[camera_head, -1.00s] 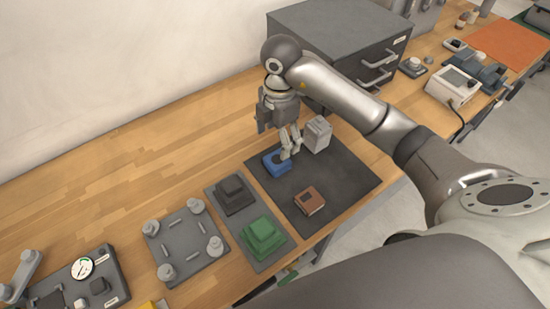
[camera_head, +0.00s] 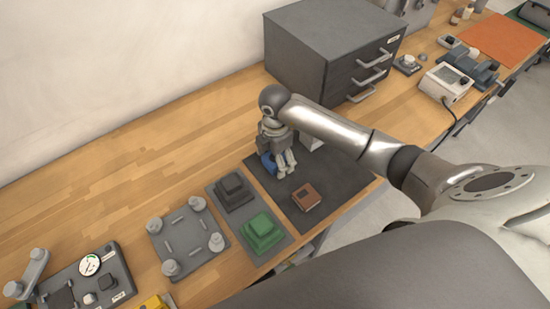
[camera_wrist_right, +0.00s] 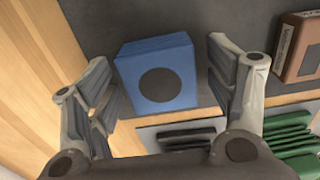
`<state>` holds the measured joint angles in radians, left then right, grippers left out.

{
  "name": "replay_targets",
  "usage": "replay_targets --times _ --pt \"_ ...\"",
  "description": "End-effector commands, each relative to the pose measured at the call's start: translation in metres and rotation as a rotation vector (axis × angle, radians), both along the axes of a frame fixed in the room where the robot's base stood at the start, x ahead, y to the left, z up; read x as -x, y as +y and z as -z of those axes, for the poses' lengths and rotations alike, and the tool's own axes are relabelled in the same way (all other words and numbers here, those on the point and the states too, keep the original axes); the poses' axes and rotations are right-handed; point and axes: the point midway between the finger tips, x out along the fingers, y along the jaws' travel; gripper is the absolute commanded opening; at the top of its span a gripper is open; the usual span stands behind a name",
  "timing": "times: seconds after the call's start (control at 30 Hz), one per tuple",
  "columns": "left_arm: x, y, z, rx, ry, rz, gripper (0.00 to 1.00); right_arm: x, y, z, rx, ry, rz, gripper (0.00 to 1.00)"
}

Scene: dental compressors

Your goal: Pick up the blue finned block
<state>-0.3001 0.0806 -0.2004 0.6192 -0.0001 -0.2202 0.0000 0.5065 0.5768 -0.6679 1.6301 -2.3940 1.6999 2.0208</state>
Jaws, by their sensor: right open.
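The blue block (camera_wrist_right: 158,75) sits on the dark mat (camera_wrist_right: 215,15) in the right wrist view, with a dark round patch on the face toward the camera. In the head view the blue block (camera_head: 267,163) is partly hidden behind my right gripper (camera_head: 281,168). In the wrist view my right gripper (camera_wrist_right: 165,95) is open, with one finger on each side of the block. A gap shows between the block and the right-hand finger; the left-hand finger is close to the block's side. My left gripper is not in view.
A brown block (camera_head: 306,197) lies on the mat near its front edge. A grey block (camera_head: 311,141) stands behind my right arm. A tray (camera_head: 284,246) holds a black block (camera_head: 234,188) and a green block (camera_head: 262,232). A grey drawer cabinet (camera_head: 335,50) stands behind.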

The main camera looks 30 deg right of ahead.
Motion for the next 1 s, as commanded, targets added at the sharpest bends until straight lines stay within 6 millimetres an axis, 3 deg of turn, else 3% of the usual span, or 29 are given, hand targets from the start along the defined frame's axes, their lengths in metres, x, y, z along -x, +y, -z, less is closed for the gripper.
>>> replay_targets --times 0.17,0.57,1.0 --pt "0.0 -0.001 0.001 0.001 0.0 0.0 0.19 0.0 0.0 0.0 0.0 0.0 -0.001 0.74" --pt "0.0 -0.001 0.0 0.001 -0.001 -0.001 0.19 0.0 0.0 0.0 0.0 0.0 0.0 0.23" --pt "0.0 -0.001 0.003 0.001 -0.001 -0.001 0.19 -0.001 0.0 -0.012 -0.002 -0.003 -0.001 0.23"
